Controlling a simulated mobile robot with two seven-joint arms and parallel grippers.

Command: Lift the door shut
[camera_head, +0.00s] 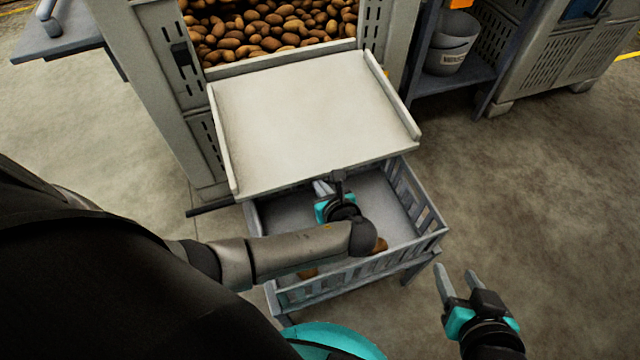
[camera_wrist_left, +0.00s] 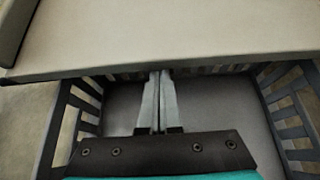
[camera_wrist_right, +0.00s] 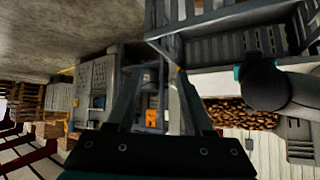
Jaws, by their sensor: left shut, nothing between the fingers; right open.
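The door (camera_head: 305,115) is a pale flat panel with raised side rims. It lies folded down and out from the front of the grader, below the opening full of potatoes. In the left wrist view the door (camera_wrist_left: 180,35) fills the top, its edge above the fingers. My left gripper (camera_head: 322,188) is shut and empty, at the door's front edge and over the crate; its fingertips (camera_wrist_left: 157,75) reach to or just under that edge. I cannot tell whether they touch it. My right gripper (camera_head: 458,290) is open and empty, right of the crate, away from the door.
Potatoes (camera_head: 265,30) fill the grader opening. A shelf with buckets (camera_head: 452,45) stands at the right. The floor at the right is clear.

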